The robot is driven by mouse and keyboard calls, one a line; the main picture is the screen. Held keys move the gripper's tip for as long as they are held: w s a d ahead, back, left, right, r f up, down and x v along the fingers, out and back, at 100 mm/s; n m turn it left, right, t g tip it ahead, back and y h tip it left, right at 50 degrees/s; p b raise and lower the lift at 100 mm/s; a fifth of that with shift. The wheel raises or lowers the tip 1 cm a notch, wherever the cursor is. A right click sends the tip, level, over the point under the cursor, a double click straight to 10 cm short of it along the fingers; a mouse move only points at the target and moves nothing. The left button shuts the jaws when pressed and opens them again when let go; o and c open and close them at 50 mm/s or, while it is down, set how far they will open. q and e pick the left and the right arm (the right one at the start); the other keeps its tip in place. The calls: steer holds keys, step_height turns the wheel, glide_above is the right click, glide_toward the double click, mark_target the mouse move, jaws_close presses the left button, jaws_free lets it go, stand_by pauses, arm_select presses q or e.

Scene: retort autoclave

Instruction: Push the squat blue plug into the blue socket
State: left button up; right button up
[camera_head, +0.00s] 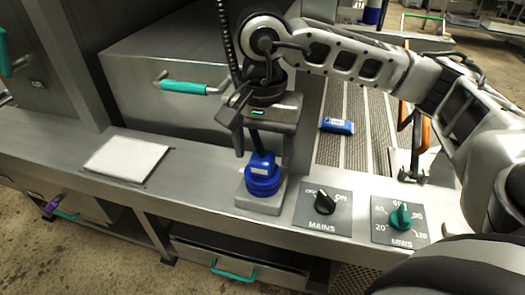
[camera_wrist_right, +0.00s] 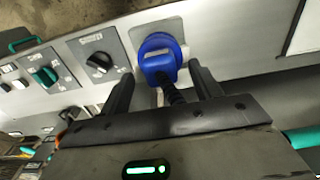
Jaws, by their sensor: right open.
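The squat blue plug (camera_head: 261,163) sits upright on the round blue socket (camera_head: 263,185), which is on a grey plate on the steel ledge. I cannot tell how deep the plug sits. A black cable rises from the plug. My right gripper (camera_head: 262,150) is above the plug with its fingers spread on either side of the cable. In the wrist view, the plug (camera_wrist_right: 160,64) and socket (camera_wrist_right: 157,42) lie just beyond the open fingers, and neither finger visibly touches the plug. My left gripper is not in view.
A white sheet (camera_head: 126,160) lies to the left. A blue packet (camera_head: 337,125) lies on the ribbed strip behind. A teal-handled steel box (camera_head: 165,65) stands behind the ledge.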

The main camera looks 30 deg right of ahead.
step_height(320, 180, up, 8)
steer(key=p, duration=0.3)
steer(key=shift+p, duration=0.35)
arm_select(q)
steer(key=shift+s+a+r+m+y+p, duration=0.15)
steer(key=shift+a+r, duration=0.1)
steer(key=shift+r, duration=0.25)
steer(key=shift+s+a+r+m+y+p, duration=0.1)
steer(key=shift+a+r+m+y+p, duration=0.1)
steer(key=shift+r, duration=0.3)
arm_select(e)
steer(key=shift+r, duration=0.65)
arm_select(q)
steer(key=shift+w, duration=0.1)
